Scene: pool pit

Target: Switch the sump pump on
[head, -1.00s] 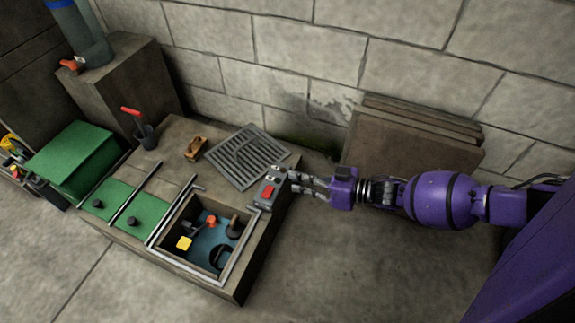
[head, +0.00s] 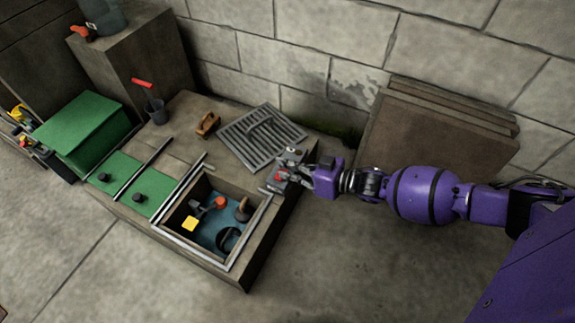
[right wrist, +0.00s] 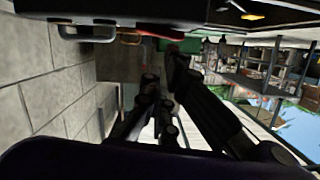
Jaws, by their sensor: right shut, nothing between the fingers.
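The switch box (head: 291,157) is a small grey box at the right edge of the pit block, beside the grate. Its red switch (head: 279,177) is partly covered by my right gripper (head: 281,181). A red part also shows near the top of the right wrist view (right wrist: 160,33). My right gripper is shut and empty, with its fingertips at the front of the box, over or against the red switch; I cannot tell if they touch. Whether the switch is on or off cannot be seen. My left gripper is not in view.
A black cup (head: 156,112), a wooden brush (head: 207,124) and a green box (head: 82,130) stand left. Slabs (head: 430,140) lean on the wall.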

